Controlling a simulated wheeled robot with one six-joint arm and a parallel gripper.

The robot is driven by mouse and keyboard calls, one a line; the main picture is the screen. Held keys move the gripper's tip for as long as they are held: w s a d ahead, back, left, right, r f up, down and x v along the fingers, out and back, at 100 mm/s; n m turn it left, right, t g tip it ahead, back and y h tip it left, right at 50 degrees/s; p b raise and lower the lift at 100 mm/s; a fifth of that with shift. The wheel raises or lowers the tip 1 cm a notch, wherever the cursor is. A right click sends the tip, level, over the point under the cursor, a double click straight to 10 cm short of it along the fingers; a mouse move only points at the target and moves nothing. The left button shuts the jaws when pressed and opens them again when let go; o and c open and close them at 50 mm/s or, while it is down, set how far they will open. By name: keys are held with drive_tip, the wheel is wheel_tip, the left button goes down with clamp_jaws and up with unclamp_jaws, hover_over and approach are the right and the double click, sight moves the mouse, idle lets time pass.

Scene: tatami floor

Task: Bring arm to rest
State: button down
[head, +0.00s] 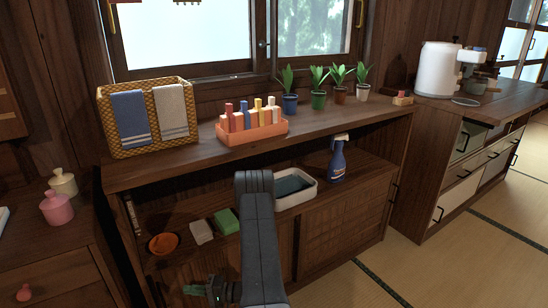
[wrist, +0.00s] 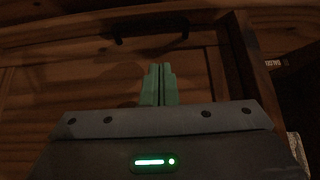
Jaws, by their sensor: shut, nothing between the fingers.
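My arm (head: 260,235) reaches down in front of the shelf unit in the head view. My gripper (head: 192,289) is low at the bottom of that view, with its green fingers pointing left. In the wrist view my gripper (wrist: 159,84) has its two green fingers together, with nothing between them. Dark wooden panels lie beyond the fingertips there; I cannot tell whether they touch.
The wooden shelf unit (head: 335,137) holds a basket with towels (head: 148,117), an orange bottle tray (head: 252,134) and several potted plants. A white basin (head: 303,196), spray bottle (head: 337,160), green block (head: 226,222) and orange bowl (head: 163,243) sit lower. Tatami (head: 430,255) is clear at right.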

sight(175, 296)
drive_tip(key=s+a, duration=0.1)
drive_tip(key=a+p, duration=0.1)
drive_tip(key=a, duration=0.1)
drive_tip(key=s+a, duration=0.1)
drive_tip(key=a, duration=0.1)
drive_tip(key=shift+s+a, duration=0.1)
drive_tip(key=shift+s, duration=0.25)
drive_tip(key=shift+w, duration=0.1)
